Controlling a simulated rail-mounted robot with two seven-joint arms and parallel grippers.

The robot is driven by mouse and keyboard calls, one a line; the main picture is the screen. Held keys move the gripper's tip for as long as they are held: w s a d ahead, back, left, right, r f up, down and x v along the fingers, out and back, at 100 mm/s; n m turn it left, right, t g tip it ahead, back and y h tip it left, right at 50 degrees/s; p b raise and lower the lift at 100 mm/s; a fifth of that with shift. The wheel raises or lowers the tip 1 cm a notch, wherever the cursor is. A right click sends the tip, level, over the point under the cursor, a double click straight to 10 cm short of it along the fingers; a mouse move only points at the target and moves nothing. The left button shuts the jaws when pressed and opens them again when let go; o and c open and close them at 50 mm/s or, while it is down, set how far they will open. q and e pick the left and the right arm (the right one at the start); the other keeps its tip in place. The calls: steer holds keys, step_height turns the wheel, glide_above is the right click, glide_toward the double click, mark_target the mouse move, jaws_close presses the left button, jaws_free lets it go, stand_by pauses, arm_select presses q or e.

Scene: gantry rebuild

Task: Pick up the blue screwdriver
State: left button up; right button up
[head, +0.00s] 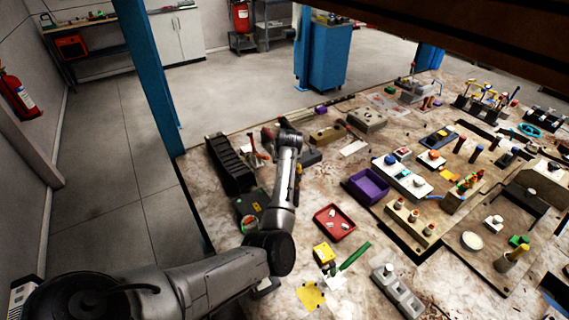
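I cannot make out a blue screwdriver for certain in the head view. My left arm comes in from the lower left, and its wrist end reaches over the left part of the workbench (335,180). Its gripper fingers cannot be made out among the dark items there, so I cannot tell whether they are open or shut. A red-handled tool (254,148) stands just left of the wrist, by a black slotted rack (230,163). My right gripper is not in view.
A purple bin (367,186) and a red tray (333,223) with small white pieces sit right of my forearm. A green-handled tool (354,256) lies near the front. Button panels crowd the right side. A blue post (150,75) rises at the bench's left edge.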

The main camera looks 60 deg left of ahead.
arm_select(q)
jaws_close()
stand_by(0.4)
steer(key=shift+r, duration=0.1)
